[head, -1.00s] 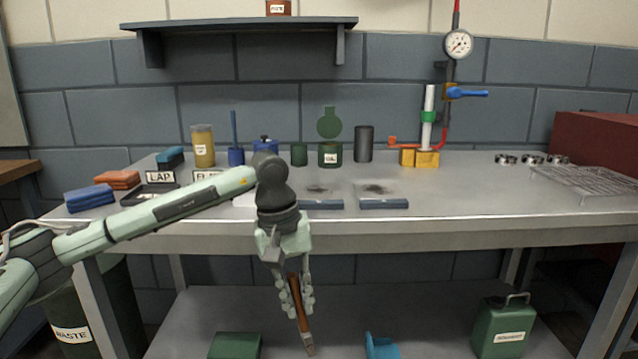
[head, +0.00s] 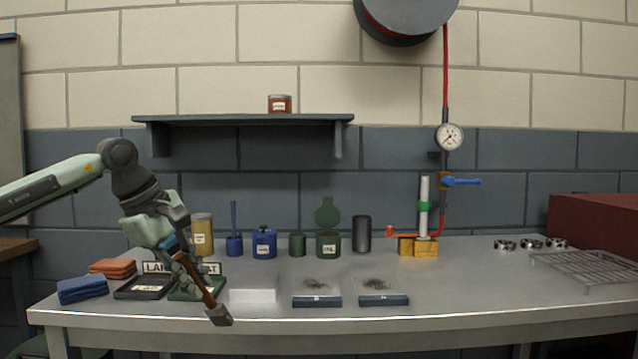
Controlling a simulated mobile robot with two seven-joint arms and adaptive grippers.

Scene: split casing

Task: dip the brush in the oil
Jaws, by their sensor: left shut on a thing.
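My left gripper (head: 182,262) is shut on the brush (head: 207,297), a brown-handled brush with a dark, broad end pointing down to the right. It holds the brush above the front left part of the bench, in front of the green tray. The oil pot (head: 328,244) is a dark green can with a white label, standing towards the back of the bench. Its round green lid (head: 327,212) stands up open behind it. The brush is well to the left and front of the oil pot, apart from it. The oil inside is not visible. My right gripper is not in view.
A plain green cup (head: 297,244), a blue lidded pot (head: 264,243) and a dark cylinder (head: 362,234) flank the oil. A white block (head: 253,289) and two stained plates (head: 317,292) lie in front. A shelf (head: 240,119) overhangs the back.

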